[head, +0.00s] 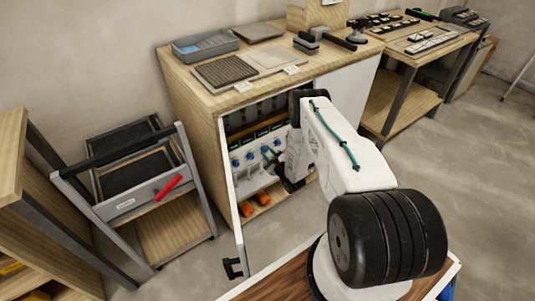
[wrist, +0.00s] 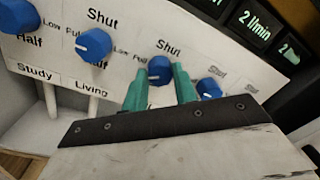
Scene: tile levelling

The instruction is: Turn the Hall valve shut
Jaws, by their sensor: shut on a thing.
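In the wrist view, a row of blue valve knobs sits on a white panel with "Shut" printed above and "Half" beside them. My gripper (wrist: 161,84) has its two green fingers closed on the third visible knob (wrist: 159,66), one finger on each side. The name label under this knob is hidden behind my gripper, so I cannot read whether it is Hall. The knob to its left (wrist: 95,44) stands above the label "Living". Another knob (wrist: 209,88) is just right of the fingers. In the head view, my gripper (head: 272,157) reaches into the open cabinet.
The cabinet (head: 196,98) has its left door (head: 238,225) swung open toward me. Dark displays (wrist: 262,30), one reading 2 l/min, sit above the knobs. Orange items (head: 248,206) lie on the cabinet floor. A grey cart (head: 125,208) stands to the left.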

